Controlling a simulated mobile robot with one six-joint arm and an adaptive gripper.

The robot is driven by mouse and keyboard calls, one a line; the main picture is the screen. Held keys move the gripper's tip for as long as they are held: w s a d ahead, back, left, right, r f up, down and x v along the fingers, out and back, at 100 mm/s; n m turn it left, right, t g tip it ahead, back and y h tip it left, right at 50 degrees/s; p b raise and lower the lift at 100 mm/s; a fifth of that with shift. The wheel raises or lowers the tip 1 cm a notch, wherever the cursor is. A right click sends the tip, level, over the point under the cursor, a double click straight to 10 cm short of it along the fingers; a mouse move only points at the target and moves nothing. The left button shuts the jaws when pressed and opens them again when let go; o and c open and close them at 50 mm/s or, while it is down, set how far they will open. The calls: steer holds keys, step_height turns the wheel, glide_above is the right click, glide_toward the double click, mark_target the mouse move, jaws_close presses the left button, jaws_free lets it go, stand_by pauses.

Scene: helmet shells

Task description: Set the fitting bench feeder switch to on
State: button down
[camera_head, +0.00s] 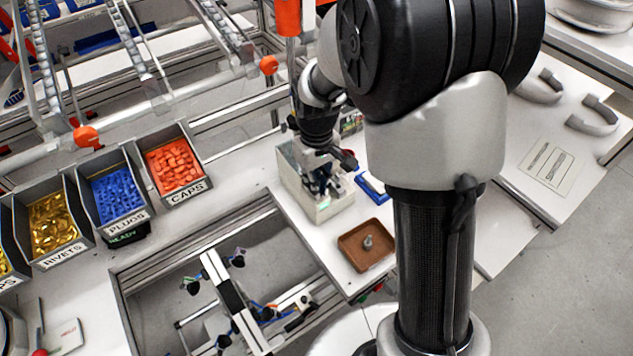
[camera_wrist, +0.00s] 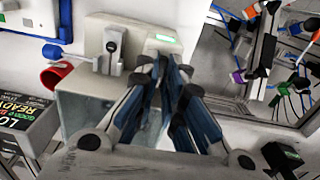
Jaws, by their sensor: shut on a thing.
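A pale box (camera_head: 302,178) stands on the bench, with a small green-lit display (camera_head: 323,205) on its front. In the wrist view the box (camera_wrist: 80,112) carries a grey upright latch-like part (camera_wrist: 113,42) and the green display (camera_wrist: 163,38). My gripper (camera_wrist: 172,68) is at the box, its dark fingers close together and shut on what seems to be the feeder switch. The fingers hide most of the switch, and I cannot read its position. In the head view my gripper (camera_head: 322,178) is down at the box.
Bins of orange caps (camera_head: 173,162), blue plugs (camera_head: 117,195) and brass rivets (camera_head: 52,222) stand left. A brown tray (camera_head: 355,258) with a small grey part lies in front of the box. A red cup (camera_wrist: 57,74) is beside the box. A frame with coloured clamps (camera_head: 235,300) is near.

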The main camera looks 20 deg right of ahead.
steer(key=c, duration=2)
jaws_free()
step_height(320, 180, up, 12)
